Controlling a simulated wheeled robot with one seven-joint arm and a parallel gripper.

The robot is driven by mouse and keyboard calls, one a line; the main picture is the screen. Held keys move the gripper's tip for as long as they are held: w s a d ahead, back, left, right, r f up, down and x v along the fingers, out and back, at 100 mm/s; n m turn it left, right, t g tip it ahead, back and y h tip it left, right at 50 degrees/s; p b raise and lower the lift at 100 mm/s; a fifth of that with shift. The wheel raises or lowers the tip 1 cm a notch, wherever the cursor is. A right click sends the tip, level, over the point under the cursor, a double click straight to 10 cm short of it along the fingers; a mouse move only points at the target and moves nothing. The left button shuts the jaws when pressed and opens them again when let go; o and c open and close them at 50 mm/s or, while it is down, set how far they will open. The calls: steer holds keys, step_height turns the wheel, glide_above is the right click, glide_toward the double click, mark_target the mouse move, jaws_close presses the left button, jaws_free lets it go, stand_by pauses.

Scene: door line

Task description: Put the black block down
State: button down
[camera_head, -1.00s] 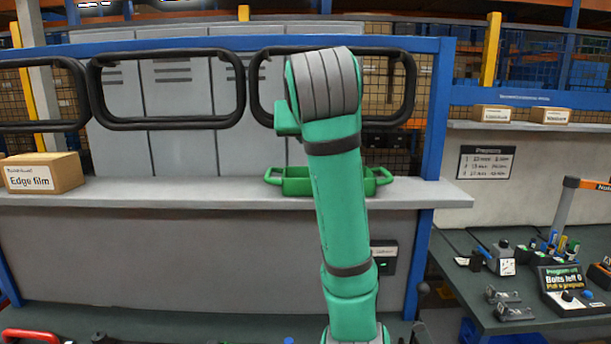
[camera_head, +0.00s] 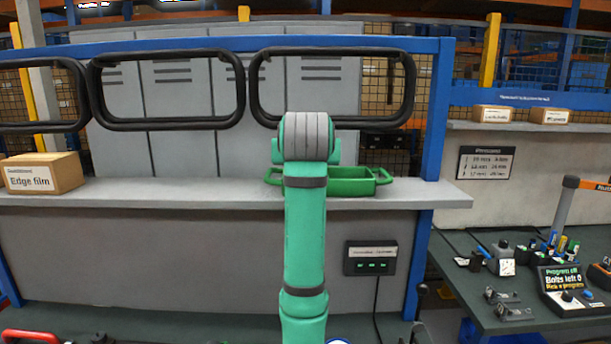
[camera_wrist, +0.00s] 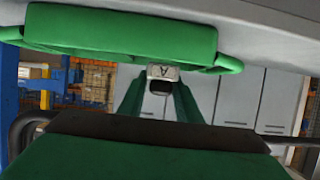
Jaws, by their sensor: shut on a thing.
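In the wrist view, which looks upside down, my gripper (camera_wrist: 161,84) is shut on a small block (camera_wrist: 161,87). The block has a dark part and a pale face marked "A". Both green fingers are beside it. The green tray (camera_wrist: 118,32) with side handles lies close by at the top of that view. In the head view my arm hides the gripper and block. The tray (camera_head: 352,187) stands on the grey shelf there, its left part behind my arm. I cannot tell whether the block touches anything.
The grey shelf (camera_head: 160,192) has free room between the tray and an "Edge film" box (camera_head: 42,174). Black oval frames (camera_head: 166,90) hang above it. A dark bench (camera_head: 470,315) with small parts stands at the right.

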steer(key=shift+w+f, duration=0.15)
steer(key=shift+f, duration=0.8)
steer(key=shift+w+f, duration=0.1)
steer(key=shift+f, duration=0.8)
steer(key=shift+f, duration=0.15)
steer(key=shift+f, duration=0.45)
steer(key=c, duration=1.3)
jaws_free()
steer(key=shift+w+f, duration=0.1)
steer(key=shift+f, duration=0.1)
steer(key=shift+r, duration=0.4)
steer(key=v, duration=1.2)
steer(key=shift+r, duration=0.5)
